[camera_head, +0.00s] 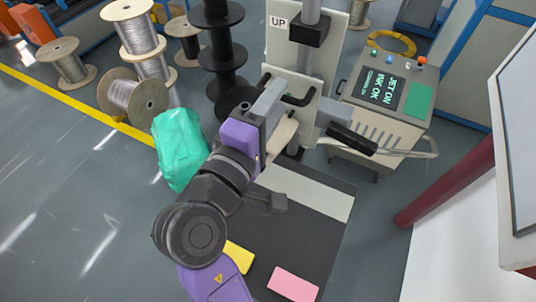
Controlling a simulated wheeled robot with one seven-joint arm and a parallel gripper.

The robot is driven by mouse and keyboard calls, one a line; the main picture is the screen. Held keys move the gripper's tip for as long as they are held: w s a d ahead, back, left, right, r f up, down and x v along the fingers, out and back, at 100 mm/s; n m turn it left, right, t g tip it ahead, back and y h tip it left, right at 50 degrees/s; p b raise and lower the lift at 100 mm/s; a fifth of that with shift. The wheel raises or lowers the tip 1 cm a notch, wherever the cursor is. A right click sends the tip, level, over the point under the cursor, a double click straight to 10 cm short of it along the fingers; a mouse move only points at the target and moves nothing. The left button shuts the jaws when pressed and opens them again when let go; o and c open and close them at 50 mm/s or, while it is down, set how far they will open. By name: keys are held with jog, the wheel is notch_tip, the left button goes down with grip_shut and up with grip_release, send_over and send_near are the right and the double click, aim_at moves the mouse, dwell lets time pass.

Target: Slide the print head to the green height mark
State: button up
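A grey vertical column (310,66) stands at top centre in front of a pale board marked "UP". A pale carriage plate (287,82) with black handles sits on the column. My gripper (272,97) is at the plate's left side, beside or at a handle. Its fingertips are partly hidden, so contact and opening are unclear. I cannot make out a green height mark on the column.
A control box (390,95) reading "JET ON INK OK" stands right of the column. A teal bag (178,150) and cable spools (140,92) are at left. A dark red post (440,188) is at right. A dark mat (300,235) lies in front.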

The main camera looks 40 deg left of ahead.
jog(key=v, duration=0.6)
jog(key=shift+p, duration=0.4)
dwell(0.4)
